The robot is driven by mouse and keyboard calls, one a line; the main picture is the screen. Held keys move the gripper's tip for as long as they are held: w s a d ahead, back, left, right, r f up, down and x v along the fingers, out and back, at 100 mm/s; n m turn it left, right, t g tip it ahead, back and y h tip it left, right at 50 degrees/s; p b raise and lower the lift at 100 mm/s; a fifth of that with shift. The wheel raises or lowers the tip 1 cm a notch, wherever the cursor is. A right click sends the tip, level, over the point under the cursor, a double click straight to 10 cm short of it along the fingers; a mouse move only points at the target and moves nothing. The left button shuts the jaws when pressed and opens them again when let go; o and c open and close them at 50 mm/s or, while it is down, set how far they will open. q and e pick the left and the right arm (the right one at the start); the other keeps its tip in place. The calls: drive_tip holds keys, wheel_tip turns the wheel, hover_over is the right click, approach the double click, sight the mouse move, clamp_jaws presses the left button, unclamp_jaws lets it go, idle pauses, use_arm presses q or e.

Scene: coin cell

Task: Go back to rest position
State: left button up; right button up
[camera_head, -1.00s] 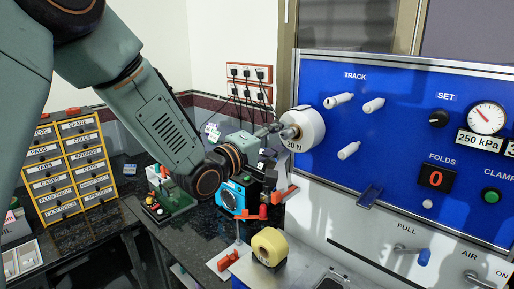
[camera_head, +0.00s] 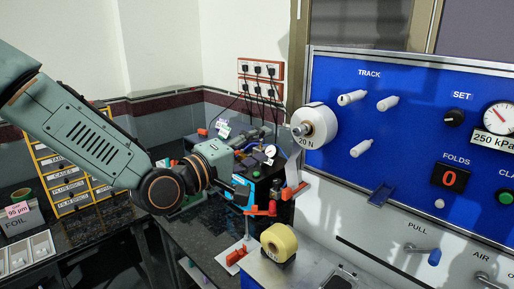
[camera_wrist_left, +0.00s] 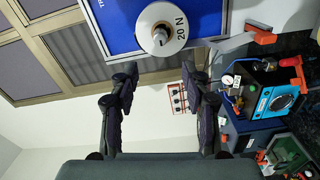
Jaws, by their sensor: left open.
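My left arm comes in from the left in the head view, its forearm slanting down to the wrist and then up to the left gripper (camera_head: 262,134). The gripper lies in front of the back wall, left of the white 20 N roll, and partly blends with the machine behind it. In the left wrist view the gripper (camera_wrist_left: 158,76) has its two dark fingers spread apart with nothing between them. The 20 N roll (camera_wrist_left: 161,28) shows beyond the fingertips there. My right gripper is not in view.
The blue panel (camera_head: 405,125) carries the 20 N roll (camera_head: 315,127) and white pegs. A blue-faced device (camera_head: 241,190) stands below the gripper. A yellow drawer rack (camera_head: 70,206) and FOIL box (camera_head: 22,222) stand at left.

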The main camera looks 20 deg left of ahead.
use_arm(q)
drive_tip(key=shift+w+d+f, duration=0.1)
drive_tip(key=shift+w+d, duration=0.1)
drive_tip(key=shift+w, duration=0.05)
drive_tip(key=shift+s+a, duration=0.1)
drive_tip(key=s+f+m+g+y+b, duration=0.1)
drive_tip(key=s+f+m+g+b, duration=0.25)
drive_tip(key=f, duration=0.85)
drive_tip(key=s+f+m+g+y+b, duration=0.2)
drive_tip(key=s+f+b, duration=0.15)
drive_tip(key=f, duration=0.85)
drive_tip(key=s+f+m+g+y+b, duration=0.1)
drive_tip(key=s+f+m+g+b, duration=0.25)
drive_tip(key=f, duration=0.85)
drive_tip(key=s+f+m+g+y+b, duration=0.1)
drive_tip(key=s+f+g+b, duration=0.3)
drive_tip(key=s+f+b, duration=0.3)
drive_tip(key=s+d+f+m+g+y+b, duration=0.1)
drive_tip(key=s+f+g+b, duration=0.3)
drive_tip(key=s+f, duration=1.3)
wheel_tip(320, 180, down, 7)
drive_tip(key=b, duration=0.3)
drive_tip(key=shift+s+f+m+b, duration=0.15)
drive_tip(key=shift+s+m+b, duration=0.15)
drive_tip(key=shift+s+b, duration=0.1)
